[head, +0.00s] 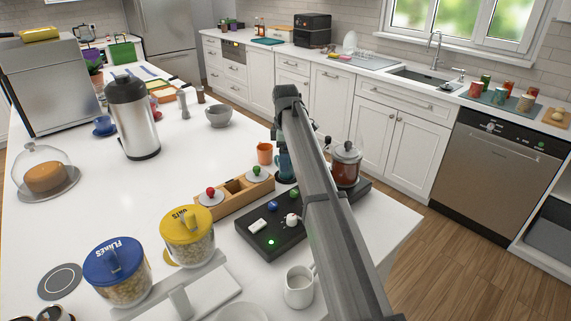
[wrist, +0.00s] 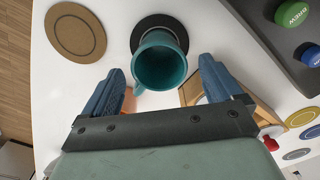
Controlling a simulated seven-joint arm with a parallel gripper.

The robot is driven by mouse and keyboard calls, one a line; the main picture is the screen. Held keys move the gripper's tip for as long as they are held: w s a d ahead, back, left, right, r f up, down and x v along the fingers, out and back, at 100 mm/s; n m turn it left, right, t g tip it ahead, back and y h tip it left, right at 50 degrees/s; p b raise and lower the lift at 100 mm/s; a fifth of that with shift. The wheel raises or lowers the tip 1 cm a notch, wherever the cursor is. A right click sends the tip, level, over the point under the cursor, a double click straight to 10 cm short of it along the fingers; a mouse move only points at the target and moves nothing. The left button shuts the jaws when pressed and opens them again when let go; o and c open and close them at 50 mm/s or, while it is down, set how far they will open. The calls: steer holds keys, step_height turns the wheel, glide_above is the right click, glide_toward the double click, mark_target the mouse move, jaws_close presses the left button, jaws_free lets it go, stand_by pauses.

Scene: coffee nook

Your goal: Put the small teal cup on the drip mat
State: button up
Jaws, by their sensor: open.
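The small teal cup (wrist: 160,66) stands upright on a round black mat (wrist: 150,20), which looks like the drip mat, in the wrist view. The cup covers the near part of the mat; its handle points toward my palm. My gripper (wrist: 162,66) is open, with one blue finger on each side of the cup and a gap on both sides. In the head view the teal cup (head: 284,164) and black mat (head: 286,178) show partly behind my arm. My gripper is hidden there.
An orange cup (head: 265,153) stands close beside the teal cup. A round cork mat (wrist: 76,32) lies to the left in the wrist view. A wooden box (head: 234,194) and a black panel with knobs (head: 270,240) are nearby. A glass pot (head: 345,164) stands right of my arm.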

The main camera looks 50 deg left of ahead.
step_height(320, 180, up, 9)
steer(key=shift+f, duration=0.2)
steer(key=shift+c, duration=0.3)
stand_by(1.1)
